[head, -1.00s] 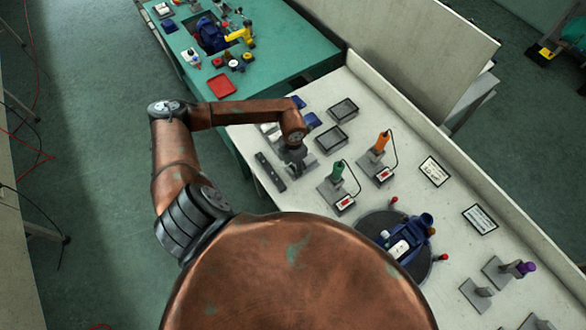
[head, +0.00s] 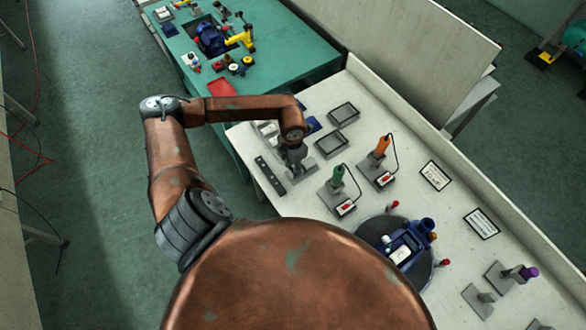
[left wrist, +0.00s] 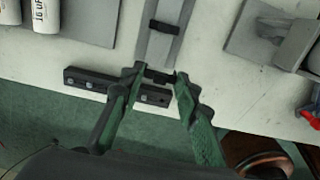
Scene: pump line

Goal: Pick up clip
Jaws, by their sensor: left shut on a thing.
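My left gripper (head: 297,168) is over the left part of the pale bench. In the left wrist view its two green fingers (left wrist: 160,76) are closed on a small black clip (left wrist: 159,75), at the near end of a grey rail (left wrist: 157,48). The fingers hide part of this clip, and I cannot tell whether it still touches the rail. A second black clip (left wrist: 164,27) sits across the rail farther up. My right gripper is not in view.
A dark bar with holes (head: 270,175) lies left of the gripper near the bench edge. Grey trays (head: 332,143) stand behind. Green (head: 338,175) and orange (head: 381,146) tools stand in holders to the right, beside a round dark turntable (head: 372,228) with a blue pump.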

